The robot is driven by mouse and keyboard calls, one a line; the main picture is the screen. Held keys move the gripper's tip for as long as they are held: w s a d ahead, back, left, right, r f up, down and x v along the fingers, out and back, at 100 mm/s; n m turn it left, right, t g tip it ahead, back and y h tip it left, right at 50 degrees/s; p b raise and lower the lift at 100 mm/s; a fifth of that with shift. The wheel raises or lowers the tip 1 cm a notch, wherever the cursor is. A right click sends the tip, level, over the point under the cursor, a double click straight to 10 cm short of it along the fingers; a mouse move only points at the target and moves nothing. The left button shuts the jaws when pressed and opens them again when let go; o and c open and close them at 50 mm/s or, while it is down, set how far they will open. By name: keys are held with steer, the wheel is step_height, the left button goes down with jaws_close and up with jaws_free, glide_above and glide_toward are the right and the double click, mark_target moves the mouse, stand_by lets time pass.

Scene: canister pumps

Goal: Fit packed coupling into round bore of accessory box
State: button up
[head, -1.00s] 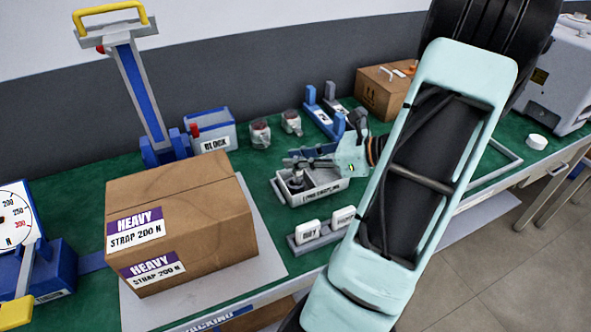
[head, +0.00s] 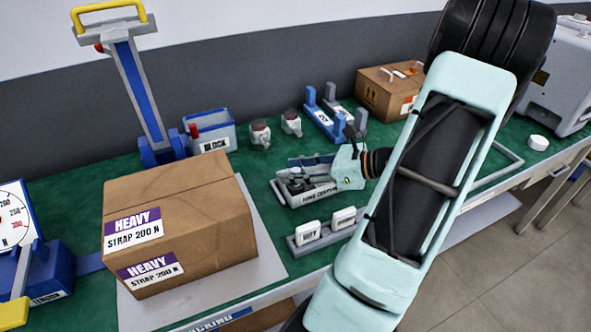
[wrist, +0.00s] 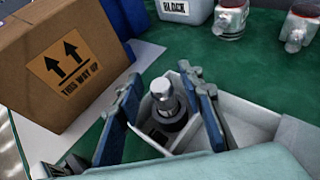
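The coupling (wrist: 163,98) is a bright metal cylinder with a dark collar at its base. It stands upright in the left part of the light grey accessory box (wrist: 243,119) in the wrist view. The collar hides the bore, so I cannot tell whether the coupling is seated in it. The box (head: 297,201), with a label on its front, also shows in the head view. My gripper (wrist: 163,88) is open, with one blue-padded finger on each side of the coupling and visible gaps between. In the head view my gripper (head: 312,165) is low over the box.
A large cardboard box (head: 190,205) stands left of the accessory box. A small labelled rack (head: 325,233) is in front of it. Two red-topped jars (head: 260,134) and a blue BLOCK bin (head: 213,130) stand behind.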

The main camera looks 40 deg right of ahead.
steer(key=shift+r, duration=0.25)
steer(key=p+v, duration=0.1)
steer(key=v, duration=1.1)
steer(key=shift+f, duration=0.15)
